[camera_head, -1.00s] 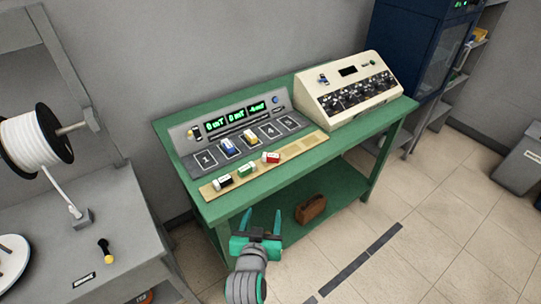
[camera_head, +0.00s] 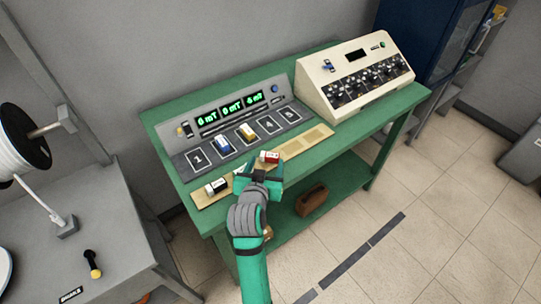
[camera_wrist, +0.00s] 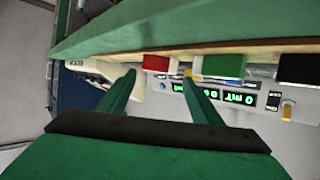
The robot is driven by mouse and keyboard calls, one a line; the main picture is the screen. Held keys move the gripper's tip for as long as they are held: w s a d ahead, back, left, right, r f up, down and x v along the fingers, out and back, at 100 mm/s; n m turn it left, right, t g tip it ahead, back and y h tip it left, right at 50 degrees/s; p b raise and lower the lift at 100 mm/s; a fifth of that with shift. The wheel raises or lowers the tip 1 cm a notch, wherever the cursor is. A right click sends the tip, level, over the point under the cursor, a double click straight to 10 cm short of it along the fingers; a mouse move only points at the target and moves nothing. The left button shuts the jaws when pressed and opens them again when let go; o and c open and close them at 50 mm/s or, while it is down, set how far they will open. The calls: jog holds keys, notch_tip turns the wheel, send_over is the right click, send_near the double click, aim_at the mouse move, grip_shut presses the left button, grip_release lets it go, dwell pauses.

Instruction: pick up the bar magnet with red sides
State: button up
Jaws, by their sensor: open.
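The bar magnet with red sides (camera_head: 269,157) lies on the tan strip (camera_head: 305,142) at the front of the green bench, its white end showing. My gripper (camera_head: 263,174) is open at the bench's front edge, just in front of this magnet. In the wrist view the red magnet (camera_wrist: 156,64) appears between the two open fingertips (camera_wrist: 160,76), beyond them; I see no contact. The green magnet (camera_wrist: 222,66) is beside it, mostly hidden by my gripper in the head view. The black magnet (camera_head: 217,187) lies further left on the strip.
Blue (camera_head: 223,145) and yellow (camera_head: 247,133) magnets sit in numbered slots on the grey panel (camera_head: 182,160) behind. A cream control box (camera_head: 352,75) stands at right. The bench's front edge (camera_wrist: 130,40) is close to my fingers. The strip's right part is bare.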

aim_at(270, 154)
jog(key=shift+x, duration=3.2)
jog(key=shift+d, duration=0.1)
jog(key=shift+c, duration=0.6)
jog(key=c, duration=0.9)
jog(key=shift+o, duration=0.2)
jog(key=shift+r, duration=0.15)
